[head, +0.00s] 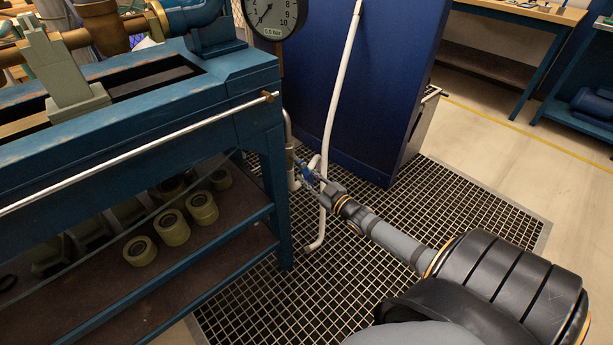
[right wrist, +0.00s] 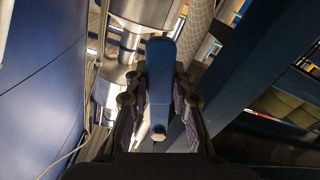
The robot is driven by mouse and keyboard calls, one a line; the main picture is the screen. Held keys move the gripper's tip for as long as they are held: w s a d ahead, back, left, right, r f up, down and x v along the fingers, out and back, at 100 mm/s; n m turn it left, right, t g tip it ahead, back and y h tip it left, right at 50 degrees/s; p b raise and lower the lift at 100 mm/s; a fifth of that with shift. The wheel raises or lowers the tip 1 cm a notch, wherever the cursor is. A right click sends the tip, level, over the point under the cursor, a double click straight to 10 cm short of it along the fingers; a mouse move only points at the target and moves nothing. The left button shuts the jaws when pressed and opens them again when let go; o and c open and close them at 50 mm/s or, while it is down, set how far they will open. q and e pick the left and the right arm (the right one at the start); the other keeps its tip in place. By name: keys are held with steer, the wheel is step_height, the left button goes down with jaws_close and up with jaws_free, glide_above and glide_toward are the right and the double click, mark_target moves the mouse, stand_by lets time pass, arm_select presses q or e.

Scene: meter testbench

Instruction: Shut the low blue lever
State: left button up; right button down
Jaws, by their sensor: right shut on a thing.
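The low blue lever (head: 305,172) sits on the pipework beside the bench leg, low above the floor grating. In the right wrist view the blue lever (right wrist: 160,75) runs lengthwise between the two fingers, its rounded end toward the pipe and a small bolt-like tip near the palm. My right gripper (head: 322,184) reaches in from the lower right and is shut on the lever. Its fingers (right wrist: 159,105) flank the lever on both sides. The finger contact is small and partly hidden in the head view. My left gripper is not in view.
The blue bench (head: 200,95) with shelves stands at left, its leg close to the lever. A white pipe (head: 337,95) rises just right of it. A dark blue cabinet (head: 355,70) stands behind. A round gauge (head: 275,16) is above. The grating (head: 440,205) is open at right.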

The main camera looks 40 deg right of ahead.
steer(key=shift+d+r+n+p, duration=0.3)
steer(key=shift+d+n+p, duration=0.05)
steer(key=shift+n+p, duration=0.3)
arm_select(q)
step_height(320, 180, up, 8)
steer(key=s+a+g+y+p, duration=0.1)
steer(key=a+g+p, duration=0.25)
steer(key=p, duration=0.25)
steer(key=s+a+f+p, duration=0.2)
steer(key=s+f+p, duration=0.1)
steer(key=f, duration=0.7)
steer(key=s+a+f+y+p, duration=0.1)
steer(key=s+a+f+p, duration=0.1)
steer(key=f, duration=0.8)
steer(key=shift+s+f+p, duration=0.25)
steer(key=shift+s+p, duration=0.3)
arm_select(e)
steer(key=d+r+n, duration=0.4)
steer(key=r+n, duration=0.3)
steer(key=n, duration=0.6)
steer(key=shift+w+d, duration=0.2)
steer(key=shift+d, duration=0.05)
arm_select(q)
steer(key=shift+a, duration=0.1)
arm_select(e)
steer(key=c, duration=1.1)
jaws_free()
